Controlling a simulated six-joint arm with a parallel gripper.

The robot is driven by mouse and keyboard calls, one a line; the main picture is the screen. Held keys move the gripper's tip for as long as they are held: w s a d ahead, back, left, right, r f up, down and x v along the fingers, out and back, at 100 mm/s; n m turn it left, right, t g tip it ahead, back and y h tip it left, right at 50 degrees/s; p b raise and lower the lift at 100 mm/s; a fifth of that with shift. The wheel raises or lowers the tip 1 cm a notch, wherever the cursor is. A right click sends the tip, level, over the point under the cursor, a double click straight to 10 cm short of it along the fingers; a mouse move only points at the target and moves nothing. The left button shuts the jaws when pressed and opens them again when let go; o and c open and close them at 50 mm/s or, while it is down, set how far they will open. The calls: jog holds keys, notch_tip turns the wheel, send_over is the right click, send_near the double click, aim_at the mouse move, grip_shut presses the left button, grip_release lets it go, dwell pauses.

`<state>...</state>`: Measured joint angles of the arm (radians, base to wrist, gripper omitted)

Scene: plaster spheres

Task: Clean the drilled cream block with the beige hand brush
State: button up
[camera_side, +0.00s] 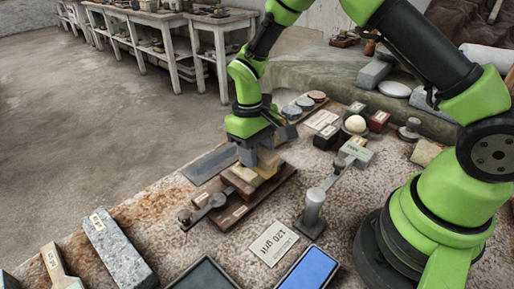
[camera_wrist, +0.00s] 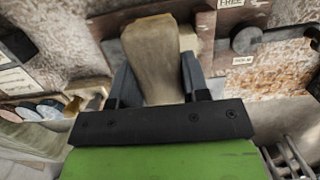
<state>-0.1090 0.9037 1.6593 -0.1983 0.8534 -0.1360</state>
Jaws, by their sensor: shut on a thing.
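My gripper (camera_side: 263,150) is low over the brown wooden fixture (camera_side: 278,190) in the side view. In the wrist view, my gripper (camera_wrist: 157,85) is shut on the beige hand brush (camera_wrist: 152,55), with a dark finger on each side of it. A cream block (camera_wrist: 188,38) shows partly behind the brush in the wrist view and sits at the fixture. Its drilled holes are hidden. The brush is right at the block, but I cannot tell whether its bristles touch it.
A grey clamp post (camera_side: 313,208) stands close to the right of the fixture. A long grey stone (camera_side: 115,245), a blue stone (camera_side: 308,270) and a label card (camera_side: 272,242) lie in front. Small boxes and a cream sphere (camera_side: 355,124) stand behind to the right.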

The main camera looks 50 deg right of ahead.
jog(key=shift+s, duration=0.1)
jog(key=shift+s, duration=1)
jog(key=shift+w, duration=2.2)
jog(key=shift+s, duration=2.2)
